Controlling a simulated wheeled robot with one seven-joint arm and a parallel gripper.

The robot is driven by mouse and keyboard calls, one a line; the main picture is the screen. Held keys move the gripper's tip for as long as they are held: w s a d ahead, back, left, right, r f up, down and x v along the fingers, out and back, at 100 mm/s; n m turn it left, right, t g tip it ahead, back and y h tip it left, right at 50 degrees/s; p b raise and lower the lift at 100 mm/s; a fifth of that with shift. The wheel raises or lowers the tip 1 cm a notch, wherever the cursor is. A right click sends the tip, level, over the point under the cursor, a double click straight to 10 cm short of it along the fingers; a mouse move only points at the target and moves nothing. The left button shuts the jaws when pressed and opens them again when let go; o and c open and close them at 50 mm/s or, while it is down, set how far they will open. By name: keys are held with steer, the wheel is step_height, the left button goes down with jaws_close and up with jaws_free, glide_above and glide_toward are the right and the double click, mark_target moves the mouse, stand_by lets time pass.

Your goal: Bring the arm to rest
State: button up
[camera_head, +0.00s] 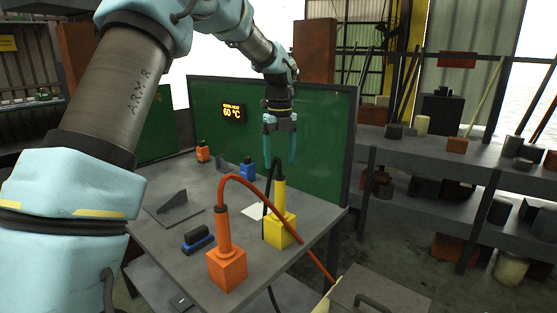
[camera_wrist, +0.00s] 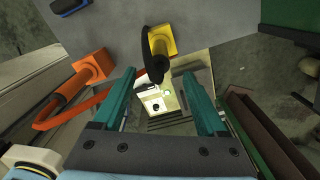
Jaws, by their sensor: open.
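My gripper (camera_head: 280,160) points down above the table, with its two teal fingers apart and nothing held between them. In the wrist view the open fingers (camera_wrist: 158,82) frame an empty gap. The yellow disperser (camera_head: 283,229) stands upright on the table, with a black hose curving from its top. In the head view its top lies just below my fingertips. In the wrist view the yellow disperser (camera_wrist: 163,40) lies beyond the fingertips. The orange disperser (camera_head: 226,268) stands at the table's near edge, with a red-orange hose arching right; it also shows in the wrist view (camera_wrist: 92,68).
A small orange block (camera_head: 203,151) and a blue block (camera_head: 247,168) stand farther back on the grey table. A grey wedge-shaped bracket (camera_head: 174,204) and a blue-black block (camera_head: 197,241) lie at left. A green panel (camera_head: 325,135) rises behind. Loaded shelves (camera_head: 460,155) stand right.

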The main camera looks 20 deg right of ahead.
steer(key=s+a+f+n+t, duration=0.1)
steer(key=s+a+f+n, duration=0.1)
steer(key=a+n, duration=1.65)
steer(key=s+a+f+n, duration=0.2)
steer(key=s+a+n, duration=0.4)
steer(key=a+n, duration=0.2)
steer(key=s+a+f+n, duration=0.2)
steer(key=s+a+n, duration=0.5)
steer(key=a, duration=0.1)
steer(key=shift+s+a+f+n+t, duration=0.2)
steer(key=shift+a+f+n+t, duration=0.05)
steer(key=shift+a+n+t, duration=0.1)
steer(key=shift+c, duration=0.2)
